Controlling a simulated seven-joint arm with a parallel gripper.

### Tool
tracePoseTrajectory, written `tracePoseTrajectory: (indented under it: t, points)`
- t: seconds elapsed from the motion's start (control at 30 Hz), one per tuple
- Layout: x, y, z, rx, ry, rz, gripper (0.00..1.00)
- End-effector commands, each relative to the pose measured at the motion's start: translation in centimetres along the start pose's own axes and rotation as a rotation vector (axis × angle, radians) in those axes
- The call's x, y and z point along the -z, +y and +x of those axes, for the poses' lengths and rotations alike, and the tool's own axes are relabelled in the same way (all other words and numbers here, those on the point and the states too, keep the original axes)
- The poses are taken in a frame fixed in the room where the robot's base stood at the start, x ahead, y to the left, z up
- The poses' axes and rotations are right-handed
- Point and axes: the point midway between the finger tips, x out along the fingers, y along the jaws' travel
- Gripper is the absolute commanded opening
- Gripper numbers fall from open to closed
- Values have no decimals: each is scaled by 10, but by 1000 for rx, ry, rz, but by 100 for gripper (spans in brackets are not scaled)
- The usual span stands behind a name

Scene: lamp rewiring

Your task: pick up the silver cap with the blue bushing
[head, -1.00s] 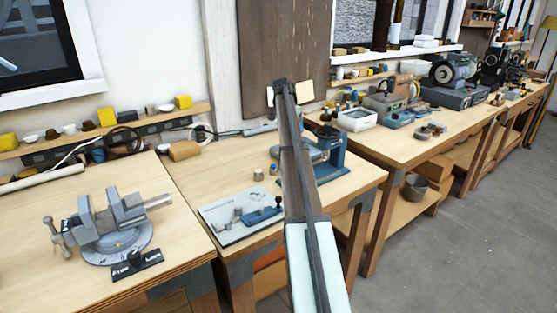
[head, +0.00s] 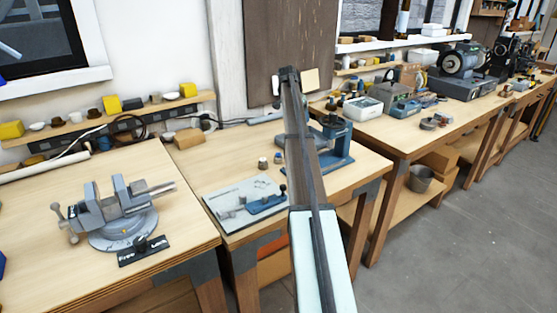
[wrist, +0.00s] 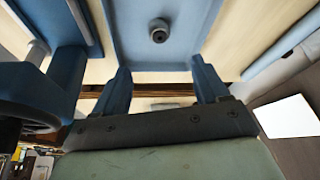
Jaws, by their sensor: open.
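Two small caps stand side by side on the middle bench, just left of my arm in the head view. One (head: 263,163) is grey with a dark top. The other (head: 278,158) looks grey with a darker top; both are too small to tell which has the blue bushing. In the wrist view my gripper (wrist: 162,82) has its two fingers spread apart with nothing between them. Beyond the fingers is a blue plate with a round grey knob (wrist: 158,31). Neither cap can be made out there. My gripper cannot be made out in the head view.
A blue press (head: 336,150) stands right of my arm. A pale board (head: 243,196) with a blue fixture lies in front of the caps. A grey vise (head: 120,215) is on the left bench. A white bin (head: 363,107) stands on the right bench.

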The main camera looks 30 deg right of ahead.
Motion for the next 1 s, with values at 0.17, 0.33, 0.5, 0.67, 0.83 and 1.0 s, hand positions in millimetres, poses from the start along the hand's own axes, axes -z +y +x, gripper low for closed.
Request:
tracePoseTrajectory:
  t: [0.17,0.33,0.5,0.67,0.83,1.0]
  points:
    - [-5,-6,-2,3,0,-8,73]
    - [-29,-36,-16,21,2,-44,73]
    - [-71,-64,-39,47,9,-92,73]
    - [-120,-71,-61,55,21,-136,73]
    - [-158,-54,-74,26,20,-111,73]
    - [-178,-16,-75,-38,10,19,73]
